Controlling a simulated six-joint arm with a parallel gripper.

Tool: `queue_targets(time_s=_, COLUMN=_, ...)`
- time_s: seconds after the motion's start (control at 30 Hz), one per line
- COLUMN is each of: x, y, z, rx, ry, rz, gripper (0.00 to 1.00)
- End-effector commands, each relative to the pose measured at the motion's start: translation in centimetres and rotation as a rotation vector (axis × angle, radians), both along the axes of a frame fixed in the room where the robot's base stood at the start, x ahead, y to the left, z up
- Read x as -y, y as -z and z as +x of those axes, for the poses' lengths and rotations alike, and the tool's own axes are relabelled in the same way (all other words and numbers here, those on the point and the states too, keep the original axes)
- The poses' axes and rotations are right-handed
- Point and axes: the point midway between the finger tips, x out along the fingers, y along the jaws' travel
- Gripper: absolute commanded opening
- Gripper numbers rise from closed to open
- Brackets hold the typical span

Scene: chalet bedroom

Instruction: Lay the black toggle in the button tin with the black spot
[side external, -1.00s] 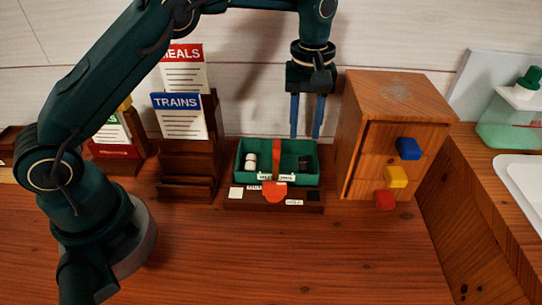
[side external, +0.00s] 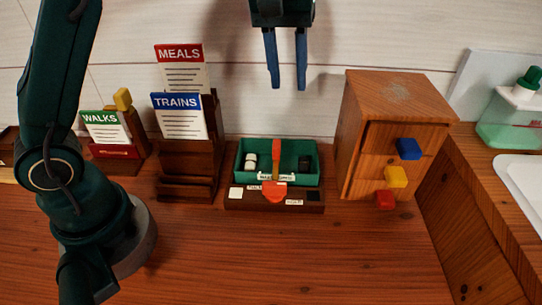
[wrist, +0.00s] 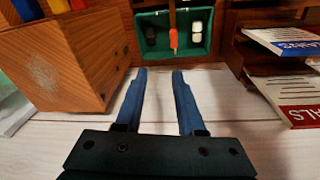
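A green tin (side external: 241,178) stands on the table, split by an upright divider. A black toggle (side external: 304,163) lies in its right compartment, and a white piece (side external: 250,162) lies in the left one. In the wrist view the tin (wrist: 197,51) is reversed, with the black toggle (wrist: 150,36) left and the white piece (wrist: 197,30) right.
An orange-red paddle (side external: 275,190) sits at the tin's middle front. A wooden cabinet (side external: 359,150) with coloured knobs stands close on the right. Card racks with TRAINS (side external: 180,118), MEALS (side external: 182,66) and WALKS (side external: 103,127) cards stand left. The front tabletop is clear.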

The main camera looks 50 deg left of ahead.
Motion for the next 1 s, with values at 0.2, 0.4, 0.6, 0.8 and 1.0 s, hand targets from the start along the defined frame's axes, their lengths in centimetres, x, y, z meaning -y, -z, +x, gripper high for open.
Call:
queue_targets(time_s=0.2, x=-1.2, y=-2.3, z=-5.3, rx=0.115, ry=0.166, rz=0.030, gripper=0.38)
queue_targets(time_s=0.4, x=-2.0, y=-1.8, z=-10.5, rx=0.216, ry=0.318, rz=0.078, gripper=0.38)
queue_targets(time_s=0.6, x=-2.6, y=0.7, z=-15.1, rx=0.302, ry=0.453, rz=0.139, gripper=0.38)
queue_targets(time_s=0.8, x=-2.8, y=2.8, z=-17.4, rx=0.348, ry=0.531, rz=0.182, gripper=0.38)
queue_targets(time_s=1.0, x=-2.8, y=3.4, z=-17.8, rx=0.355, ry=0.548, rz=0.191, gripper=0.38)
